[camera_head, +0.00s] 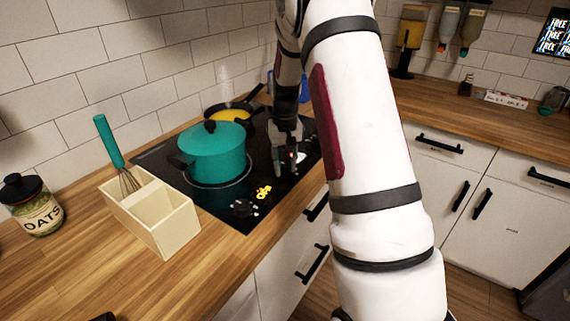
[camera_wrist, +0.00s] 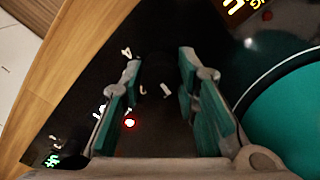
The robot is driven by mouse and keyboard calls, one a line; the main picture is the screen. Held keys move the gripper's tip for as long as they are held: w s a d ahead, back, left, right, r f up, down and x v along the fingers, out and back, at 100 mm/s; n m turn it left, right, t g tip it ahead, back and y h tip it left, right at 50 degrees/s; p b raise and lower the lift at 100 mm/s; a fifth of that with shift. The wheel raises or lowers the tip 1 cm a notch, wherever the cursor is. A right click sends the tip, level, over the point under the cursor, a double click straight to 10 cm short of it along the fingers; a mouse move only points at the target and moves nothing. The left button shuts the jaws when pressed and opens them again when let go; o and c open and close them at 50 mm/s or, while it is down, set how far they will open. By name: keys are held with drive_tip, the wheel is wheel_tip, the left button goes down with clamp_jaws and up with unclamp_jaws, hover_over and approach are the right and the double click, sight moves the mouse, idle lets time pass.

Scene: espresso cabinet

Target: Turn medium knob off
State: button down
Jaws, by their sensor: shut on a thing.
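The black cooktop (camera_head: 215,205) is set into the wooden counter. My gripper (camera_head: 290,155) reaches down to its right front part, among the controls. In the wrist view my gripper (camera_wrist: 160,85) has its teal-padded fingers closed on a dark knob (camera_wrist: 155,92), which I take as the medium knob. White dial marks surround it, and a red light shows beside the left finger. The knob is nearly black against the cooktop, so its exact angle cannot be told. In the head view my gripper hides it. Another black knob (camera_head: 243,207) stands at the front left, near a lit orange display (camera_head: 263,192).
A teal lidded pot (camera_head: 212,155) stands on the cooktop left of my gripper; it is close at the right of the wrist view (camera_wrist: 290,120). A pan with yellow contents (camera_head: 232,115) is behind. A wooden box (camera_head: 150,215) with a whisk stands left.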

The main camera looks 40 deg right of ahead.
sight(285, 164)
drive_tip(key=shift+n, duration=1)
drive_tip(key=c, duration=1.2)
unclamp_jaws()
wheel_tip(285, 164, up, 12)
drive_tip(key=shift+c, duration=0.8)
